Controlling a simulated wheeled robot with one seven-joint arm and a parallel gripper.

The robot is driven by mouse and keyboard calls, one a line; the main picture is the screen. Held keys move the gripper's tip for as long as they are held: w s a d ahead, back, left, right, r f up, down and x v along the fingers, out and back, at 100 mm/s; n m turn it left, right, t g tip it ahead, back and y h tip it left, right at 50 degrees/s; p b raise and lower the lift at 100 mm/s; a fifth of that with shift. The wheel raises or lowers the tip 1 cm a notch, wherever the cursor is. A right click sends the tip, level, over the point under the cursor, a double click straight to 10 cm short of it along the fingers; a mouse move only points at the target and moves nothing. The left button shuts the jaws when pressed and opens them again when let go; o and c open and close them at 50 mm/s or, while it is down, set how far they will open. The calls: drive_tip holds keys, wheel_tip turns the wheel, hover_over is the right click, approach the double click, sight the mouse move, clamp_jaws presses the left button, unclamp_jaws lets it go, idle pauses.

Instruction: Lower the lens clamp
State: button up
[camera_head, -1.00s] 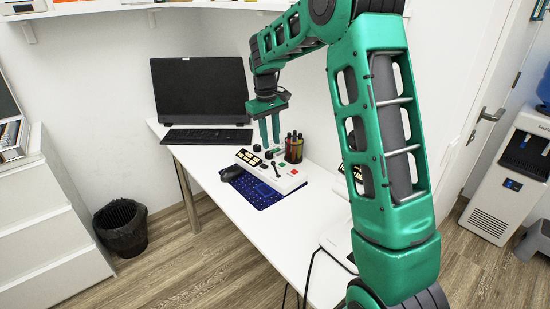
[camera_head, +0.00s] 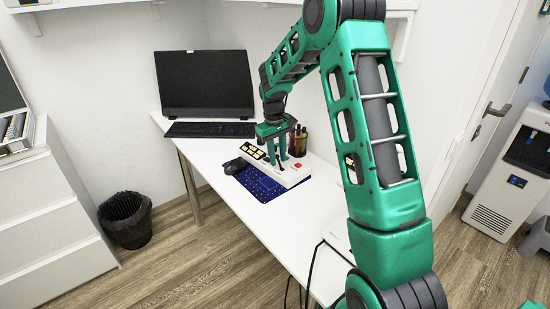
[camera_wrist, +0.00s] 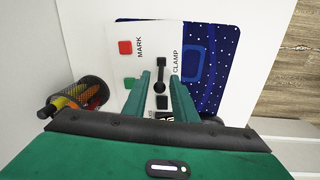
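The white control panel (camera_head: 293,176) lies on the desk, partly on a blue dotted mat. In the wrist view the panel (camera_wrist: 120,30) has a black lever (camera_wrist: 161,76) beside the printed word CLAMP (camera_wrist: 176,60). A red button (camera_wrist: 125,47) near the word MARK and a green button (camera_wrist: 130,83) are left of it. My gripper (camera_head: 279,157) is down at the panel. In the wrist view my gripper (camera_wrist: 160,80) is open, with one green finger on each side of the lever and visible gaps. The panel's near part is hidden by my gripper.
A mesh pen cup (camera_head: 299,143) stands close beside the panel; it also shows in the wrist view (camera_wrist: 82,93). A mouse (camera_head: 235,166), keyboard (camera_head: 211,129) and monitor (camera_head: 204,84) are to the left. The blue mat (camera_head: 250,183) extends past the panel. The desk's front part (camera_head: 270,232) is clear.

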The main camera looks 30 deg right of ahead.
clamp_jaws()
drive_tip(key=shift+a, duration=0.25)
drive_tip(key=shift+s+d, duration=0.2)
drive_tip(key=shift+d, duration=0.05)
drive_tip(key=t, duration=0.1)
drive_tip(key=s+t, duration=0.2)
drive_tip(key=shift+d+r+t+y, duration=0.25)
drive_tip(key=shift+d+t+y, duration=0.15)
drive_tip(key=shift+s+d+f+t+y, duration=0.15)
drive_tip(key=shift+s+t+y, duration=0.15)
drive_tip(key=shift+s+t, duration=0.6)
drive_tip(key=shift+s+d+f+t+y, duration=0.15)
drive_tip(key=shift+s+t+y, duration=0.15)
drive_tip(key=shift+t, duration=1.1)
unclamp_jaws()
